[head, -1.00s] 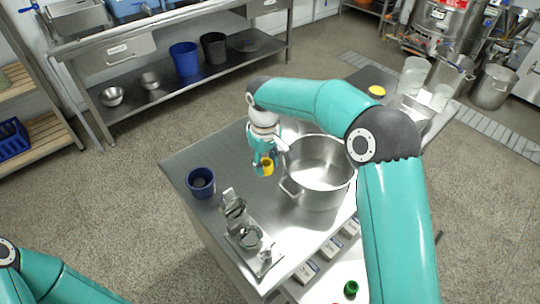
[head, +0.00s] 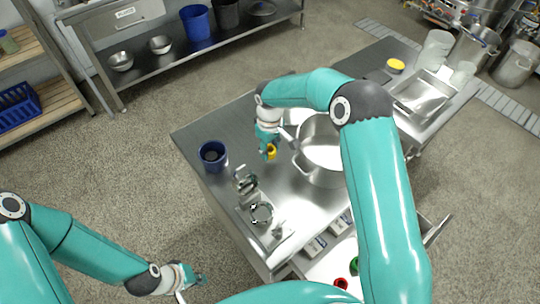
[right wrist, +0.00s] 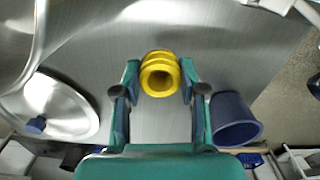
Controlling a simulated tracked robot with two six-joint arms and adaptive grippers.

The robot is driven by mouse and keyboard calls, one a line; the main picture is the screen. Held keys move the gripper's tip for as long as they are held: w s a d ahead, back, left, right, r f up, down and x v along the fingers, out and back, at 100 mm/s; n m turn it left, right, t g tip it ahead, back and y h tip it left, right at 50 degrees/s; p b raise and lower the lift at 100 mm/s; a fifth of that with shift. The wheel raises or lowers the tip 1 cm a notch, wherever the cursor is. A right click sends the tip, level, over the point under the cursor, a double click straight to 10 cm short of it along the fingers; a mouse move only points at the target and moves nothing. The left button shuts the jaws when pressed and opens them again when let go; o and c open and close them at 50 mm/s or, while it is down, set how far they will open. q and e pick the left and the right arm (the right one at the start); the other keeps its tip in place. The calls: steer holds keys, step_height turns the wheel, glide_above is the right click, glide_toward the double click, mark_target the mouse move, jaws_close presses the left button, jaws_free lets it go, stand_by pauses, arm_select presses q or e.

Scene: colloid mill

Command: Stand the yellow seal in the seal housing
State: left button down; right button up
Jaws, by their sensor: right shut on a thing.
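The yellow seal (head: 271,152) is a short ribbed ring with a hole through it. My right gripper (head: 268,147) is shut on it, above the steel table. In the right wrist view, the seal (right wrist: 160,75) sits between the two fingers of the right gripper (right wrist: 160,82), its hole facing the camera. A metal fixture with a round opening (head: 261,213), which looks like the seal housing, stands on the table nearer me than the seal, apart from it. My left gripper (head: 193,279) is low at the left, off the table; its fingers are too small to read.
A dark blue cup (head: 213,156) stands left of the seal and also shows in the right wrist view (right wrist: 234,118). A large steel pot (head: 318,150) stands right of the right gripper. A yellow-topped thing (head: 395,66) is at the far table end. Red and green rings lie below the front edge.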

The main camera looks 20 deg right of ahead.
mark_target(270, 163)
steer(key=shift+f+p, duration=0.35)
steer(key=shift+f, duration=2.05)
steer(key=o, duration=0.9)
steer(key=shift+f, duration=0.1)
steer(key=shift+o, duration=0.2)
